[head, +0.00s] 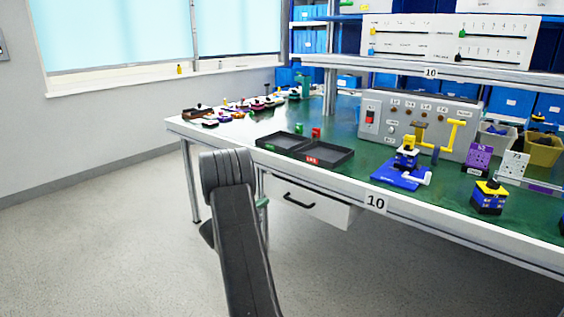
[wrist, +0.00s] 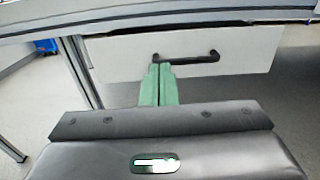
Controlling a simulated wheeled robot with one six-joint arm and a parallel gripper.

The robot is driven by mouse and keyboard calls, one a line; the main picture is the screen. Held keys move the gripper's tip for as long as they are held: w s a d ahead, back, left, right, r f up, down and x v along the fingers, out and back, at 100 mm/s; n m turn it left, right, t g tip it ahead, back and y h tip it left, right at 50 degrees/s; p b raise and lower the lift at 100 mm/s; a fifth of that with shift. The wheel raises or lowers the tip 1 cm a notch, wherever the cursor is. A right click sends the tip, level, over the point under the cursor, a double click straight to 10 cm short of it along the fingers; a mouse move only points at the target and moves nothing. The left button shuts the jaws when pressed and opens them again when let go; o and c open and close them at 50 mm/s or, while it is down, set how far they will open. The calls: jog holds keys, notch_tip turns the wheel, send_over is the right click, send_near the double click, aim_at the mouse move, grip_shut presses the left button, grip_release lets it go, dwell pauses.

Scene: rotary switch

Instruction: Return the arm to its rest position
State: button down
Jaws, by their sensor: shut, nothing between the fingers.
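My gripper shows in the wrist view (wrist: 159,70) as two green fingers pressed together with nothing between them. In that view the fingers overlap the drawer front, just below its black handle; I cannot tell how far apart they are. In the head view my dark grey arm rises from the bottom edge in front of the table, and only a bit of the green gripper (head: 262,203) shows beside it. The grey control panel (head: 420,122) with a red switch, knobs and a yellow handle stands on the table, well away from my gripper.
The green-topped table (head: 260,130) has a front edge close to my arm. Its white drawer (head: 310,203) with a black handle hangs beneath. Black trays (head: 325,163), a blue-based fixture (head: 400,177) and several small parts stand on top. The floor (head: 110,230) at left is clear.

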aim_at(292, 185)
jog(key=b+x, duration=0.1)
jog(key=x, duration=1.2)
jog(key=shift+w+d, duration=0.25)
jog(key=shift+w, duration=0.05)
jog(key=shift+r, duration=0.1)
